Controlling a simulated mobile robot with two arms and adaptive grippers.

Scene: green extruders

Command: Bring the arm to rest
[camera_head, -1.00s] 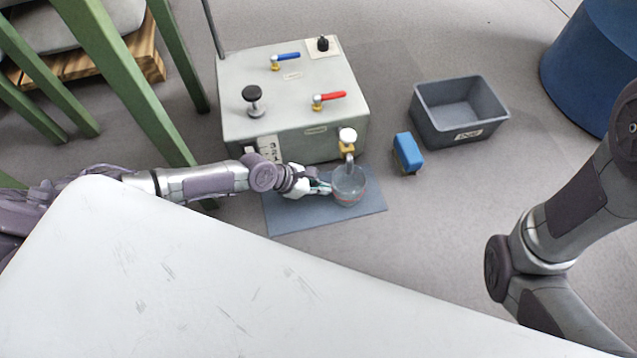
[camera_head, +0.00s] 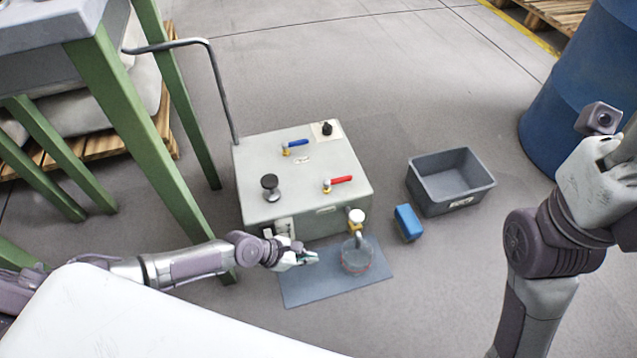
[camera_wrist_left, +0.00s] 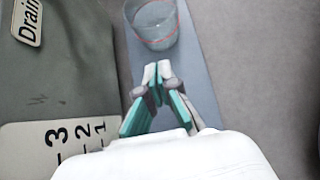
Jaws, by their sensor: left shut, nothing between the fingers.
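My left gripper (camera_head: 311,258) is shut and empty, held over the grey-blue mat (camera_head: 310,290) in front of the box. In the left wrist view its teal-and-grey fingertips (camera_wrist_left: 156,72) meet, with a clear cup just beyond them. The clear cup (camera_head: 355,259) stands upright on the mat under the white-knobbed tap (camera_head: 357,217), to the right of the left gripper and apart from it. My right arm shows at the right edge; its fingers are not visible.
A grey box (camera_head: 300,185) with blue and red valve handles stands behind the mat. A blue block (camera_head: 408,222) and an open grey bin (camera_head: 450,204) lie to its right. A blue barrel (camera_head: 570,90) stands at the far right. Green legs (camera_head: 165,150) rise at the left.

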